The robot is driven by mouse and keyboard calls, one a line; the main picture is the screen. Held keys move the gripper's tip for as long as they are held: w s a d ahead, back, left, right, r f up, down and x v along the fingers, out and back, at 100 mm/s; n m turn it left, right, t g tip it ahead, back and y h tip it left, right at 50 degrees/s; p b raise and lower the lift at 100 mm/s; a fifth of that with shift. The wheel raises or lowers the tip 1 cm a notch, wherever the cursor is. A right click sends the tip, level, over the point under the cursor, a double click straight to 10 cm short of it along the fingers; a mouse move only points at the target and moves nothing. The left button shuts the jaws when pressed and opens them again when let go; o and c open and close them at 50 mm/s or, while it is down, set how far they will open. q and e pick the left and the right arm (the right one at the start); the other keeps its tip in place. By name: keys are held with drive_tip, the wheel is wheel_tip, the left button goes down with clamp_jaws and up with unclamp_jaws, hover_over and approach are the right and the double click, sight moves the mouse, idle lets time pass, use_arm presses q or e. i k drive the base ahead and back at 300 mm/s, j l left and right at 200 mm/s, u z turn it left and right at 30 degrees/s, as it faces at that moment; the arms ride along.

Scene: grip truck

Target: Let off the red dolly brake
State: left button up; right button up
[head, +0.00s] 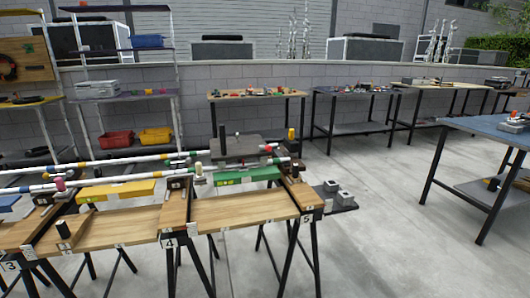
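A grey flat dolly (236,147) sits on the pair of pipe rails at the right end of the wooden benches. A dark upright post (222,139) stands at its left side. Small red parts show near its right edge, but I cannot tell whether one is a brake or how it is set. A dark red knob (60,185) stands by the left part of the front rail (120,178). Neither of my grippers shows in this view.
Wooden trestle benches (240,207) with numbered tags stand in front, holding a green case (247,176) and a yellow case (116,190). A shelf rack (125,95) stands behind at left. Blue-topped table (495,130) stands right. Concrete floor (385,210) between is mostly clear.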

sight(268, 148)
drive_tip(key=i+j+z, duration=0.1)
drive_tip(key=i+j, duration=0.5)
drive_tip(key=i, duration=0.15)
